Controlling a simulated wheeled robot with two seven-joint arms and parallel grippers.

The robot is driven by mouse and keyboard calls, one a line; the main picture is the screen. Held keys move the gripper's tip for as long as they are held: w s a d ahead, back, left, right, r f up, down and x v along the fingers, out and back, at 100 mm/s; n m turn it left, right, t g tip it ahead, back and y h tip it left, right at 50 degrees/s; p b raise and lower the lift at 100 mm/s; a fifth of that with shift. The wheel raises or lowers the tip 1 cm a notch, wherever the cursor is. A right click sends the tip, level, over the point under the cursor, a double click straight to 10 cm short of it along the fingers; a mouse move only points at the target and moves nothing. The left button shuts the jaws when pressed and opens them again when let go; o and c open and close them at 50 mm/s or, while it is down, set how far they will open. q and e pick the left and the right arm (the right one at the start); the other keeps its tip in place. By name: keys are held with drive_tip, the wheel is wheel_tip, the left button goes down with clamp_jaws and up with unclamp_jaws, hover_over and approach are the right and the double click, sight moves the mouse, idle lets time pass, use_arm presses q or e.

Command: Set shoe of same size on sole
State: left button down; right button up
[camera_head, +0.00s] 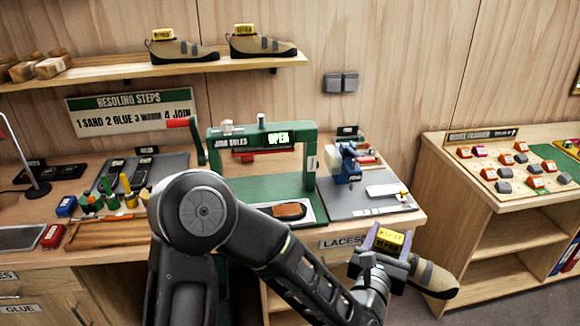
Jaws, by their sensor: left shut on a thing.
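A tan and dark climbing shoe (432,277) with a yellow size tag (390,240) is at the lower right, off the front of the bench. My left gripper (385,262) is shut on it; the fingers are partly hidden by my wrist. The tag's writing is too small to read surely. An orange-brown sole with a dark edge (290,211) lies on the pale plate of the green "JOIN SOLES" press (312,160), whose display reads "OPEN". Two similar shoes with yellow tags, one on the left (182,50) and one on the right (262,46), stand on the wall shelf. My right gripper is out of view.
My left arm crosses in front of the bench. Bottles and brushes (115,195) stand left of the press. A blue tool (346,163) and a grey mat (350,205) are on its right. A separate table with small coloured blocks (520,160) stands at the right.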

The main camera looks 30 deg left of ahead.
use_arm(q)
drive_tip(key=shift+d+r, duration=0.1)
drive_tip(key=shift+d, duration=0.25)
drive_tip(key=shift+a, duration=0.1)
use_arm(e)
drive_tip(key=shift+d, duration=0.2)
